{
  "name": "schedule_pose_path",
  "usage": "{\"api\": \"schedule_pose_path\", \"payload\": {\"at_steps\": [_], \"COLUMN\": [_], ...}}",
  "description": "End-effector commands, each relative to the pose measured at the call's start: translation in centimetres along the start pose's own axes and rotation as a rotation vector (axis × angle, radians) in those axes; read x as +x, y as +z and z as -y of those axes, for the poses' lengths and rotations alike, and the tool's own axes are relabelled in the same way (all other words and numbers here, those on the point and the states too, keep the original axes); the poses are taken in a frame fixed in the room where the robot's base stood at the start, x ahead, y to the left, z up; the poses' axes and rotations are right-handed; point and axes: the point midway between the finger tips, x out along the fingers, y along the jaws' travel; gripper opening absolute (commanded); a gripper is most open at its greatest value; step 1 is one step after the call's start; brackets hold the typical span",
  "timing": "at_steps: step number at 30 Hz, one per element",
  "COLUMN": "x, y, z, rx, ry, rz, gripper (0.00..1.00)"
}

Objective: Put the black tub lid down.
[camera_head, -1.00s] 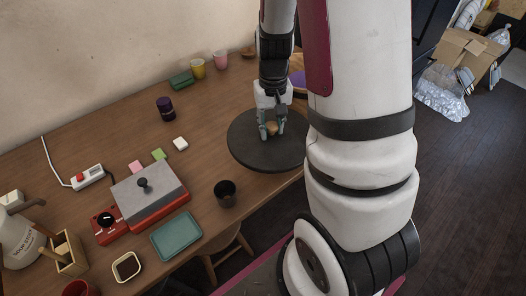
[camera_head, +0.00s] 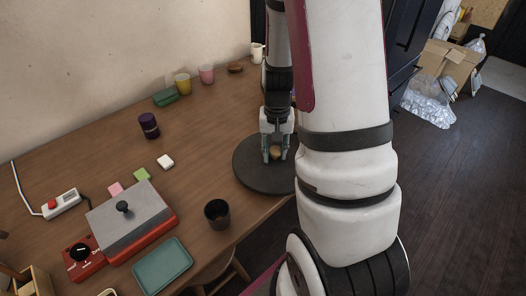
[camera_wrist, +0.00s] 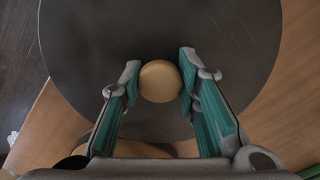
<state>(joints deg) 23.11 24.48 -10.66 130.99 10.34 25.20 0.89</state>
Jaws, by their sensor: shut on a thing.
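The black tub lid (camera_head: 248,176) is a wide dark disc with a round wooden knob (camera_head: 275,152). It lies level over the right part of the wooden table, near its edge; my arm hides its right side. I cannot tell whether it touches the table. My gripper (camera_head: 275,155) points down with its fingers on either side of the knob, shut on it. In the wrist view the knob (camera_wrist: 160,81) sits between the fingertips, and the lid (camera_wrist: 158,28) fills most of the view.
A dark cup (camera_head: 217,214) stands near the table's front edge, left of the lid. A white block (camera_head: 165,161), a purple jar (camera_head: 149,126) and a red-and-grey appliance (camera_head: 128,222) are farther left. Cups and a green case (camera_head: 165,97) stand along the wall. Bare table (camera_head: 212,140) lies left of the lid.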

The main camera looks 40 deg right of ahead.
Motion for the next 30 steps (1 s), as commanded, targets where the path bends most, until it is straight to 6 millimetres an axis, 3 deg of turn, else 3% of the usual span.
{"api": "schedule_pose_path", "payload": {"at_steps": [8, 15, 27, 28, 30], "x": [1.0, 3.1, 3.5, 3.4, 3.4], "y": [-1.3, -3.1, -3.2, -3.2, -3.2], "z": [1.3, 3.2, 3.3, 3.3, 3.3], "rx": [-0.001, -0.001, 0.000, 0.000, 0.000], "ry": [0.000, 0.000, 0.000, 0.000, 0.000], "rz": [0.001, 0.002, 0.000, 0.000, 0.001], "gripper": [0.00, 0.00, 0.00, 0.36, 0.49]}}
